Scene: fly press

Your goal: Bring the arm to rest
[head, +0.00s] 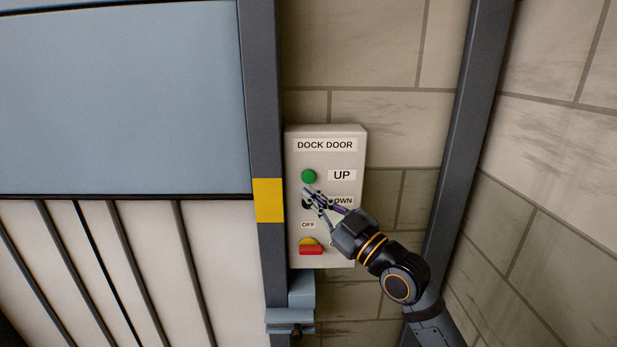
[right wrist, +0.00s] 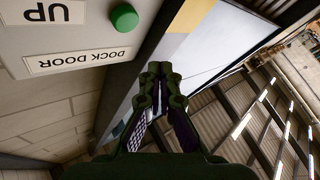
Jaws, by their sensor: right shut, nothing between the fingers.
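My right gripper (head: 306,191) is in front of the dock door control box (head: 350,160), with its fingers shut and empty. Its tips appear just below the green UP button (head: 308,176), over the place beside the partly covered DOWN label. I cannot tell whether they touch the box. A red and yellow switch (head: 311,248) sits low on the box, below the OFF label. In the right wrist view the closed fingertips (right wrist: 160,70) point past the box, and the green button (right wrist: 124,17) shows to their upper left. My left gripper is not in view.
A dark post (head: 262,110) with a yellow patch (head: 268,200) stands left of the box. Left of it are a blue-grey panel (head: 120,95) and pale ribbed panels (head: 220,270) below. A slanted dark beam (head: 465,140) stands right, before the block wall (head: 370,50).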

